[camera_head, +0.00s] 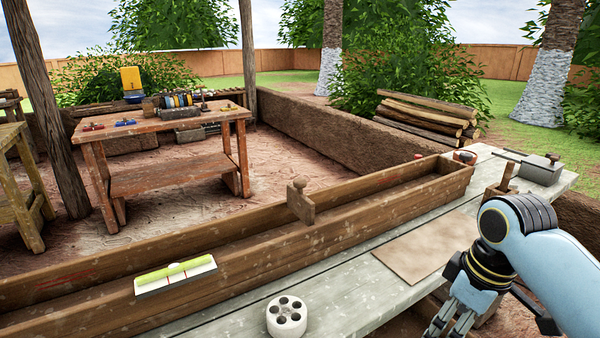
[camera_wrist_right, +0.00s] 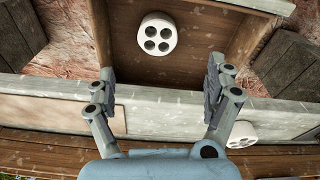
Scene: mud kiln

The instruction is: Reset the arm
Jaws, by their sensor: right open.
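My right arm comes in from the right in the head view, bent downward. Its gripper (camera_head: 452,328) hangs by the front edge of the pale plank table and is partly cut off by the bottom edge. In the right wrist view the gripper (camera_wrist_right: 163,88) has its two fingers wide apart with nothing between them. My left arm and gripper are not in view.
A white holed cylinder (camera_head: 287,316) stands on the table (camera_head: 350,300); another (camera_wrist_right: 157,36) sits in a wooden box (camera_wrist_right: 185,68). A flat tan board (camera_head: 425,247) lies near my arm. A long wooden trough (camera_head: 240,270) runs behind.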

